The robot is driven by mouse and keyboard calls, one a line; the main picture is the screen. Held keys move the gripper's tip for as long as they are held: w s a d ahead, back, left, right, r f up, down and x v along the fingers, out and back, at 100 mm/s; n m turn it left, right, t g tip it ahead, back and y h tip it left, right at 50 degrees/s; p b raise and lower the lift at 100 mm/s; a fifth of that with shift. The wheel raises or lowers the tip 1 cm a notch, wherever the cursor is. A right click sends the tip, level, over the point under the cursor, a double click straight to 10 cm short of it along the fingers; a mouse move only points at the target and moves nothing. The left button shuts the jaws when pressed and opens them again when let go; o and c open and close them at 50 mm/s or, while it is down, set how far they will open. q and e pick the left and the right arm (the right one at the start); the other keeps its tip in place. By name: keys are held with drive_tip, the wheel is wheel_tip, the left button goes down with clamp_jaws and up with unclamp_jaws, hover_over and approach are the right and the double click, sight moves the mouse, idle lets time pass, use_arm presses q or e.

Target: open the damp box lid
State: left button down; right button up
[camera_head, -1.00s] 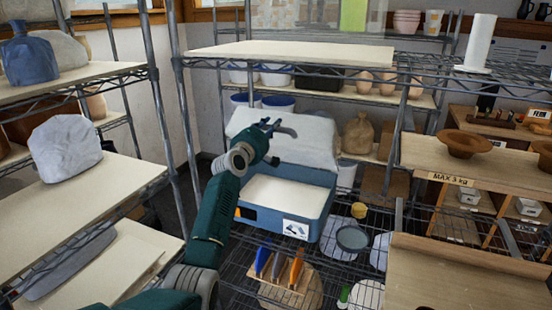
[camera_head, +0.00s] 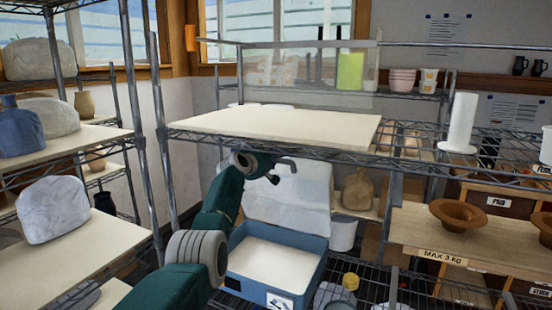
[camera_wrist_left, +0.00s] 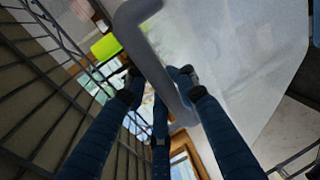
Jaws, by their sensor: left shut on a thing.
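The damp box (camera_head: 312,279) is a blue tub with a pale floor, on the wire shelf below the cream board. Its whitish lid (camera_head: 305,205) stands raised at the tub's back, and the tub's inside shows. My left gripper (camera_head: 282,171) is at the lid's upper part, just under the board's front edge. In the left wrist view, the gripper's dark blue fingers (camera_wrist_left: 160,90) close around a grey bar handle (camera_wrist_left: 150,60) beside the translucent lid surface (camera_wrist_left: 235,60). The exact finger contact is partly hidden. My right gripper is not in view.
The cream board (camera_head: 280,125) on the wire shelf lies close above my left gripper. A shelf post (camera_head: 160,130) stands left of my arm. A brown jug (camera_head: 357,189) and a white bucket (camera_head: 343,233) stand right of the lid.

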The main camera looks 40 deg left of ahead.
use_arm(q)
drive_tip(key=shift+d, duration=0.1)
idle(0.3)
drive_tip(key=c, duration=1.4)
unclamp_jaws()
drive_tip(key=shift+w, duration=0.1)
drive_tip(key=shift+c, duration=0.2)
drive_tip(key=shift+s+r, duration=0.1)
drive_tip(key=shift+s, duration=0.7)
drive_tip(key=v, duration=1)
drive_tip(key=shift+s+d+r, duration=0.15)
drive_tip(key=shift+s, duration=0.05)
